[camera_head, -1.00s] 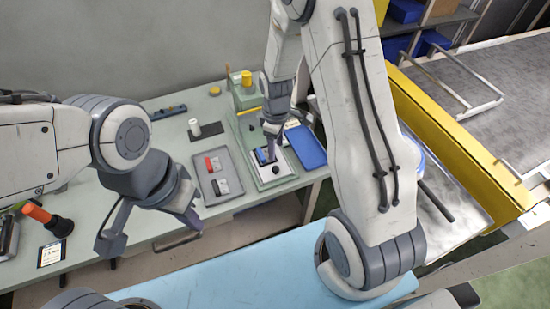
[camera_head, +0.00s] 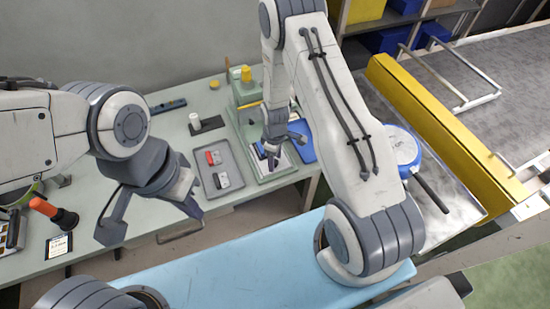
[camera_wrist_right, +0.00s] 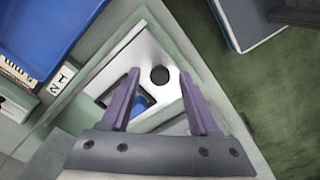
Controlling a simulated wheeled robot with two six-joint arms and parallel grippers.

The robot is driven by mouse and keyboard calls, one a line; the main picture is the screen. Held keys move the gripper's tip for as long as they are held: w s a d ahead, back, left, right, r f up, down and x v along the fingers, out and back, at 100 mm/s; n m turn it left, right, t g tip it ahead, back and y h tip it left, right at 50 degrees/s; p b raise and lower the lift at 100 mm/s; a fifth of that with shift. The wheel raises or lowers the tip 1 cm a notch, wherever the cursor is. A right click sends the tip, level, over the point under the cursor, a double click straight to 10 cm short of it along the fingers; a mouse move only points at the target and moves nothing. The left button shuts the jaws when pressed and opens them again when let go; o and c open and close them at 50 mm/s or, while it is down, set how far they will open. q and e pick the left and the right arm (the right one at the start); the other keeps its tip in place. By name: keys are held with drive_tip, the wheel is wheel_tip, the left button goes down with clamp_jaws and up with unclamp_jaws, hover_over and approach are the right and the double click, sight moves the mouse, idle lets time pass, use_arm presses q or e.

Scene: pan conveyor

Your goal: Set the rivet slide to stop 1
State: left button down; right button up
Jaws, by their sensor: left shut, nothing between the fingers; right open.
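A green fixture (camera_head: 250,125) on the bench carries a white plate (camera_wrist_right: 178,108) with a round black knob (camera_wrist_right: 159,75) and a dark opening with blue in it (camera_wrist_right: 140,105). Which part is the rivet slide I cannot tell for certain. Contact cannot be seen. My left gripper (camera_head: 150,222) is shut and empty, in front of the bench's left part.
A blue tray (camera_head: 304,146) lies just right of the fixture. A grey tray (camera_head: 228,187) with red and grey pieces lies left of it. An orange-handled tool (camera_head: 48,209) stands at far left.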

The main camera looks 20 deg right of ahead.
clamp_jaws()
idle(1.3)
